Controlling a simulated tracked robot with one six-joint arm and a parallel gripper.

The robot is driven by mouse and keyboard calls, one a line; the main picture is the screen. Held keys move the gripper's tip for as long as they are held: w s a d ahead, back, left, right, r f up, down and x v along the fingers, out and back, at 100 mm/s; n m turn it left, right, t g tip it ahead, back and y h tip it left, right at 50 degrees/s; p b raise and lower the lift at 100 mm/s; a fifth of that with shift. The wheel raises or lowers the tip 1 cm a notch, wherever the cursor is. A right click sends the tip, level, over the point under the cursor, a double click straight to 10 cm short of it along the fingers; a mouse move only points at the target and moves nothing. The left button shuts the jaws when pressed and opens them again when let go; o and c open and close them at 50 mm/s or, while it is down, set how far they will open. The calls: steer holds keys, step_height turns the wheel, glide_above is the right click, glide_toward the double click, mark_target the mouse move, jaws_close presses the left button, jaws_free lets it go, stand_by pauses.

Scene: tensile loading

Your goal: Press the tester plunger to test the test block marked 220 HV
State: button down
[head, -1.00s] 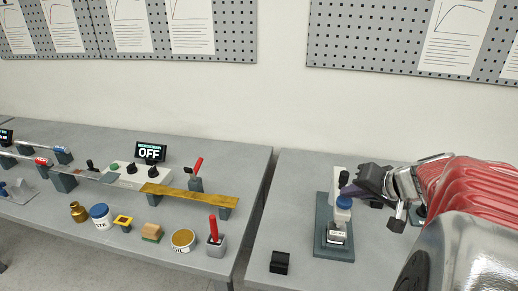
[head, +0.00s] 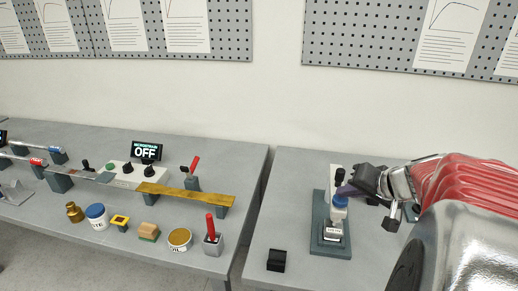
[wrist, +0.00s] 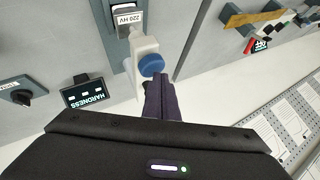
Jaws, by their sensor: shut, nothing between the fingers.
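The hardness tester has a grey-green base (head: 318,240), a white column (head: 337,178) and a blue plunger cap (head: 340,201). It stands on the right-hand table. The test block (head: 333,230) lies on the base below the plunger; its label reads 220 HV in the wrist view (wrist: 127,18). My gripper (head: 346,190) is shut and empty, its dark purple fingertips at the top of the blue cap. In the wrist view the fingers (wrist: 160,88) lie right by the blue cap (wrist: 151,64); I cannot tell whether they touch it.
A small black block (head: 276,260) lies at the table's front left. The wrist view shows a HARDNESS display (wrist: 86,92) and a black knob (wrist: 16,92). A gap separates this table from the left table (head: 120,250), which holds cans, levers and a brass-coloured strip (head: 186,194).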

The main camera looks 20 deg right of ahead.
steer(key=shift+s+f, duration=0.15)
steer(key=shift+f, duration=0.75)
stand_by(0.9)
steer(key=shift+r, duration=0.2)
steer(key=shift+a+r, duration=0.1)
steer(key=shift+r, duration=1.15)
steer(key=shift+r, duration=0.2)
steer(key=shift+r, duration=2.4)
